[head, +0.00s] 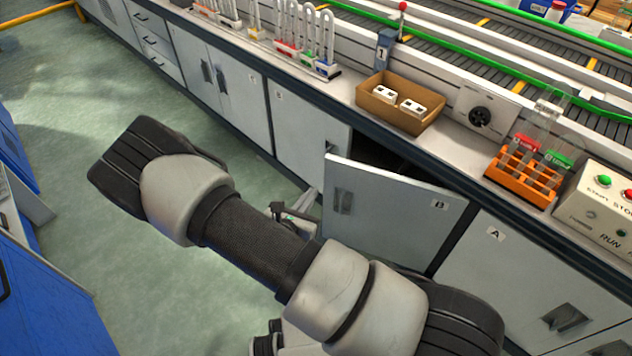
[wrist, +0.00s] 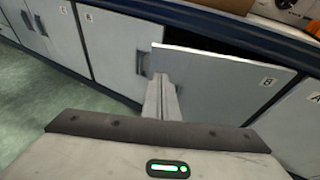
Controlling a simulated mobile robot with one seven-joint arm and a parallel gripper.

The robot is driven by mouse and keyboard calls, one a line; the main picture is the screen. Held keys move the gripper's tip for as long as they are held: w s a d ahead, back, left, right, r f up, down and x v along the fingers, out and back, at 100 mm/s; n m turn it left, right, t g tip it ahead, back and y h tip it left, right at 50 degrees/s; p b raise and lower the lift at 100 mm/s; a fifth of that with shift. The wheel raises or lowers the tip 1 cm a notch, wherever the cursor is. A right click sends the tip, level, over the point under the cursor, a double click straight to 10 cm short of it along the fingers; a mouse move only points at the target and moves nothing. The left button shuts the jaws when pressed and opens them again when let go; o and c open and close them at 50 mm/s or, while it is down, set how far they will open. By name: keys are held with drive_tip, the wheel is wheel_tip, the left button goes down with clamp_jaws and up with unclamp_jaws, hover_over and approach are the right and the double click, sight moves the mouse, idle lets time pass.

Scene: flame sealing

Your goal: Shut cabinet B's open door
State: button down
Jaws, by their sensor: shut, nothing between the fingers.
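Cabinet B's door (head: 390,222) is a light grey panel marked B, standing ajar. Its free left edge stands out from the cabinet front, with a dark gap above and behind it. Its hinged side is at the right, next to cabinet A. The door also shows in the wrist view (wrist: 225,90), with its dark recessed handle (head: 343,201) near the free edge. My gripper (wrist: 160,80) is shut and empty, with its fingertips at the door's free edge, beside the handle. I cannot tell whether they touch the door. In the head view my arm hides part of the gripper.
Cabinet A's door (head: 535,275) is shut at the right. Shut cabinet doors (head: 300,122) run on to the left. The counter above holds a cardboard box (head: 376,108) and an orange tube rack (head: 522,180). A blue unit (head: 45,285) stands at the left; green floor lies between.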

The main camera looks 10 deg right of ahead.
drive_tip(key=b, duration=0.3)
approach(332, 164)
drive_tip(key=x, duration=0.5)
drive_tip(key=shift+f, duration=0.25)
drive_tip(key=shift+w+d+r, duration=0.1)
drive_tip(key=shift+w+d, duration=0.2)
drive_tip(key=shift+w, duration=0.15)
